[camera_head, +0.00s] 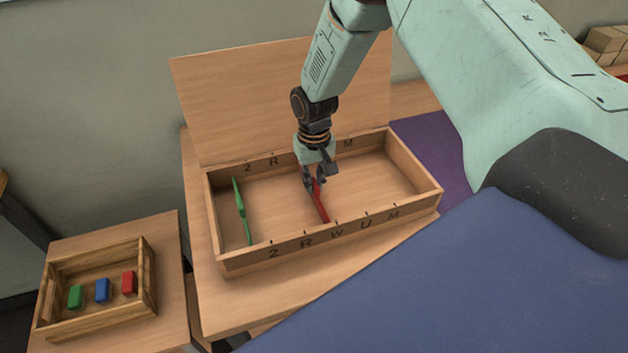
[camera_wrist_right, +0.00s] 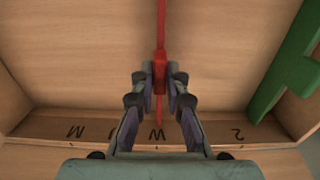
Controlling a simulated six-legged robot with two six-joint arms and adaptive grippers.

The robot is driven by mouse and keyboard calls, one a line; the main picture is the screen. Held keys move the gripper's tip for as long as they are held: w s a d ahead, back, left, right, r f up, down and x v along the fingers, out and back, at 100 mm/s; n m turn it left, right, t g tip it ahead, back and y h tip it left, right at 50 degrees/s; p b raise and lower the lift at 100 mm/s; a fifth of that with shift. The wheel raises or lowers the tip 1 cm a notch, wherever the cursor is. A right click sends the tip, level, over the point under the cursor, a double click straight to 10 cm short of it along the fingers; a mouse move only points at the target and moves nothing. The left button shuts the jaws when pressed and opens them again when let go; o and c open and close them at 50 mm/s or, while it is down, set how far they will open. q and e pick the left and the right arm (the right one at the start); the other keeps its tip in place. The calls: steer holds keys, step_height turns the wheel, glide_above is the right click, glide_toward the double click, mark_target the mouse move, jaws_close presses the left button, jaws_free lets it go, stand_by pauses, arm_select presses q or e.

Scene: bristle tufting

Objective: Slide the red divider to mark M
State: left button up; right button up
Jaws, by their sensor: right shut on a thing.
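The red divider (camera_head: 322,205) stands across the inside of a wooden box (camera_head: 330,242), its near end close to letter W (camera_head: 335,229) on the near wall. Mark M (camera_head: 393,215) is further right on that wall, and another M (camera_head: 348,143) is on the far wall. My right gripper (camera_head: 315,184) is shut on the divider's middle. The right wrist view shows its fingers (camera_wrist_right: 160,80) on both sides of the red divider (camera_wrist_right: 161,35), with M (camera_wrist_right: 75,132) to the left. The divider's far end is hidden behind my gripper in the head view. My left gripper is out of view.
A green divider (camera_head: 241,212) stands at the box's left end. The box floor right of the red divider is clear. A raised wooden panel (camera_head: 230,90) stands behind the box. A small crate (camera_head: 100,322) with green, blue and red blocks sits at lower left.

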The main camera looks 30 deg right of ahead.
steer(key=shift+s+d+r, duration=0.1)
steer(key=shift+s+d, duration=0.05)
steer(key=shift+s, duration=0.05)
jaws_close()
steer(key=s+d+p, duration=0.1)
steer(key=d, duration=0.3)
steer(key=s+d+p, duration=0.1)
steer(key=d, duration=0.4)
steer(key=s+d+p, duration=0.1)
steer(key=d, duration=0.3)
steer(key=shift+d, duration=0.15)
steer(key=shift+s+d+p, duration=0.1)
steer(key=shift+d+p, duration=0.15)
steer(key=shift+p, duration=0.05)
